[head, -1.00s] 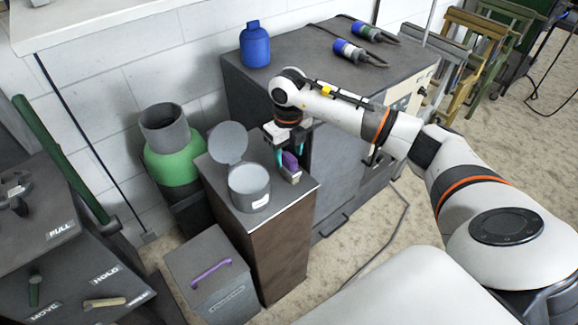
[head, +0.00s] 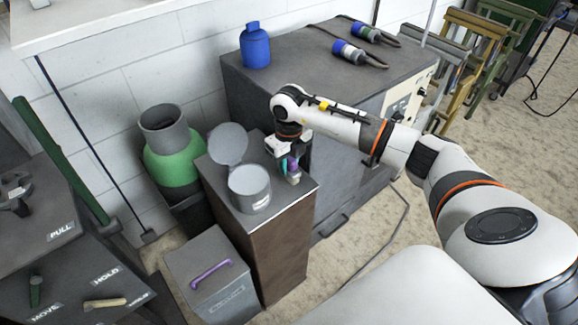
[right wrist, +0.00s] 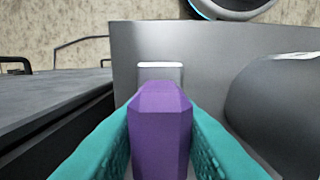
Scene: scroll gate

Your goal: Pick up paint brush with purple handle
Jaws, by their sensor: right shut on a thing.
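The paint brush with the purple handle (right wrist: 160,125) is between the two teal fingers of my right gripper (right wrist: 160,145) in the right wrist view, with both fingers against the handle. A pale end piece (right wrist: 160,72) shows past the handle. In the head view my right gripper (head: 288,162) is over the top of the brown cabinet (head: 275,240), and the purple of the brush (head: 292,166) shows at its fingers. I cannot tell whether the brush still touches the cabinet top. My left gripper is not in view.
An open grey can (head: 249,188) with its lid raised stands left of the gripper on the cabinet. A green cylinder (head: 172,165) is behind to the left. A grey box with a purple handle (head: 213,275) sits on the floor. A larger grey cabinet (head: 310,70) stands behind.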

